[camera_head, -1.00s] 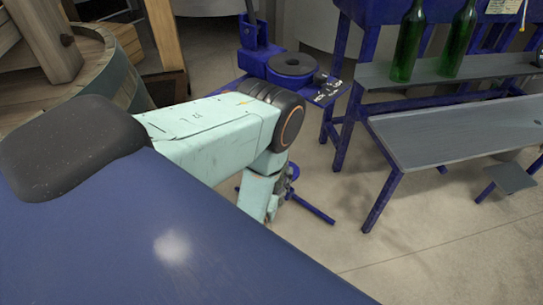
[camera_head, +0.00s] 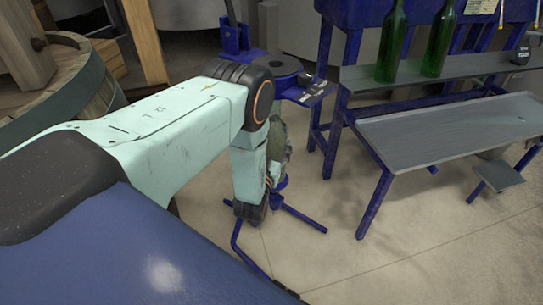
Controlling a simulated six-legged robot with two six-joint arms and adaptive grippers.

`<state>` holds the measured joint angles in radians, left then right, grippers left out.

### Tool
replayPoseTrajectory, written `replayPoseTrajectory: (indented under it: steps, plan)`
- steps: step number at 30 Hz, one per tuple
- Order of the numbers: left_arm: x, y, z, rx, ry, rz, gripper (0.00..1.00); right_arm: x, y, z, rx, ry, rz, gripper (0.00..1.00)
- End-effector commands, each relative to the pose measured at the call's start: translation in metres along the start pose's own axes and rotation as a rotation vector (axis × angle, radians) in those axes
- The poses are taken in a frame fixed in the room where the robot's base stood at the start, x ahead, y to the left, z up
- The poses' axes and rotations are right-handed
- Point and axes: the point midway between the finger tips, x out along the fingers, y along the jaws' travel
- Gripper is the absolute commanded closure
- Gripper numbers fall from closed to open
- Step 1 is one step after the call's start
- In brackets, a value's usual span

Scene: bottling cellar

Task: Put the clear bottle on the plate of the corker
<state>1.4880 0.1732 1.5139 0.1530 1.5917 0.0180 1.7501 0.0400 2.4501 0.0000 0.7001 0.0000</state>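The corker (camera_head: 236,42) is a blue stand with an upright lever, a dark round disc (camera_head: 272,66) beside it, and blue legs (camera_head: 302,217) spread on the floor. A small blue round part, possibly its plate (camera_head: 282,183), shows low beside my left arm. My pale green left arm reaches in from the left and bends down in front of the corker. My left gripper (camera_head: 274,172) is mostly hidden at the arm's end; its opening cannot be seen. A grey-green shape shows behind the forearm; I cannot tell whether it is the clear bottle. My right gripper is out of view.
Two green bottles (camera_head: 393,45) (camera_head: 439,42) stand on the grey shelf (camera_head: 365,77) of a blue bench at right. A lower grey tray table (camera_head: 440,132) stands in front of it. A wooden barrel (camera_head: 85,75) is at the left. The floor at lower right is clear.

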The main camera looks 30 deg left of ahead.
Motion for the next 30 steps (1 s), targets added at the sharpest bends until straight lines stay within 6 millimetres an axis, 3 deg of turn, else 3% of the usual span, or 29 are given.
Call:
replayPoseTrajectory:
  steps: [2, 7, 21, 22, 30]
  plan:
    - [0.01, 0.0, -0.002, -0.002, 0.012, -0.001, 0.98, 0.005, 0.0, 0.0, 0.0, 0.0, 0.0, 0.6]
    - [0.008, 0.0, 0.01, -0.001, 0.01, 0.0, 0.98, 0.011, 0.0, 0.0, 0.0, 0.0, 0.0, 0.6]
    - [0.008, 0.0, 0.013, -0.001, 0.01, 0.0, 0.98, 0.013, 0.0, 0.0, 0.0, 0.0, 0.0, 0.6]
    - [0.006, 0.0, 0.016, 0.0, -0.001, 0.0, 0.33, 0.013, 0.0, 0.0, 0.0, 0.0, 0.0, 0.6]
    - [0.006, 0.0, 0.016, 0.0, 0.0, 0.0, 0.12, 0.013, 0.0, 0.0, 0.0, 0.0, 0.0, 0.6]
